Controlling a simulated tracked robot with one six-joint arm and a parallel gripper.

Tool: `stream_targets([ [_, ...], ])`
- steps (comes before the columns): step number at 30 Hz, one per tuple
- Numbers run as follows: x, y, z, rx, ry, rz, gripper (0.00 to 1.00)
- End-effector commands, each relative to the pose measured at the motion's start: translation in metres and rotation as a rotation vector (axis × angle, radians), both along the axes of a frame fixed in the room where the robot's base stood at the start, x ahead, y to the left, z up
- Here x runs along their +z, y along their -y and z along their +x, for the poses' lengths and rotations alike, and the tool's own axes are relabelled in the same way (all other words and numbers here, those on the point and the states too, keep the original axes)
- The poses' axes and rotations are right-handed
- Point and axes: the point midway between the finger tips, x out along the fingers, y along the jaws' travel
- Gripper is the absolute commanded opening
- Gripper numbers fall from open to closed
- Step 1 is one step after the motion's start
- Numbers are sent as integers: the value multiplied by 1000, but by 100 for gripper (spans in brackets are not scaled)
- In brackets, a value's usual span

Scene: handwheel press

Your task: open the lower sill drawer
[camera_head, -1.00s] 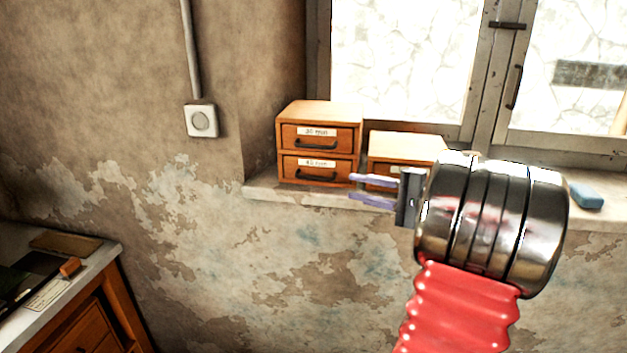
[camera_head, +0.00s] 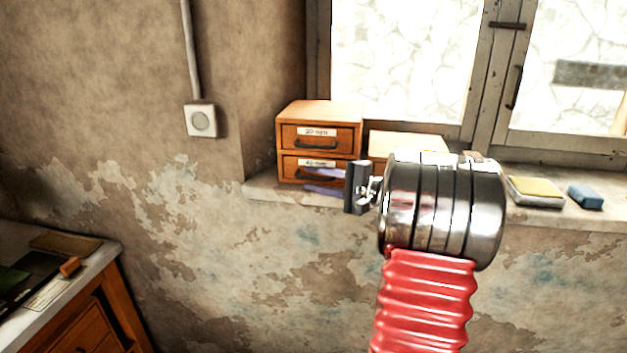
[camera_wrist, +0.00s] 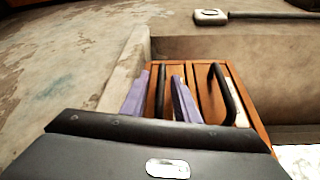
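The small wooden cabinet (camera_head: 319,110) stands on the window sill with an upper drawer (camera_head: 289,136) and a lower drawer (camera_head: 289,166), both closed. Each drawer has a white label and a dark bar handle. My gripper (camera_head: 306,181) reaches in from the right, its purple fingers in front of the lower drawer and partly covering it. In the wrist view my gripper (camera_wrist: 160,80) is open, its fingers on either side of the lower drawer's handle (camera_wrist: 160,95). A gap shows between fingers and handle; contact cannot be told. The upper handle (camera_wrist: 228,95) is outside the fingers.
A lower box (camera_head: 405,142) stands right of the cabinet, partly behind my wrist. A yellow-topped pad (camera_head: 536,189) and a blue block (camera_head: 585,196) lie farther right on the sill (camera_head: 262,188). A desk (camera_head: 105,252) stands at the lower left.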

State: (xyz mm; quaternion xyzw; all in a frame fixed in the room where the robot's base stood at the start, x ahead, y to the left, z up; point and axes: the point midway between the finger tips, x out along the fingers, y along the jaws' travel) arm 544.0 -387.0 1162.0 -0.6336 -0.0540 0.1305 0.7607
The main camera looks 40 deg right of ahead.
Motion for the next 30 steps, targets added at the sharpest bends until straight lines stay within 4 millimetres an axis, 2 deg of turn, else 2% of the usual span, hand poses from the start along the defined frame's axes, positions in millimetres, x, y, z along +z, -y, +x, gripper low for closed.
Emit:
stream_targets([
  [10, 0, -1, 4, 0, 0, 0, 28],
  [22, -1, -1, 4, 0, 0, 1, 0],
  [30, -1, -1, 4, 0, -1, 2, 0],
])
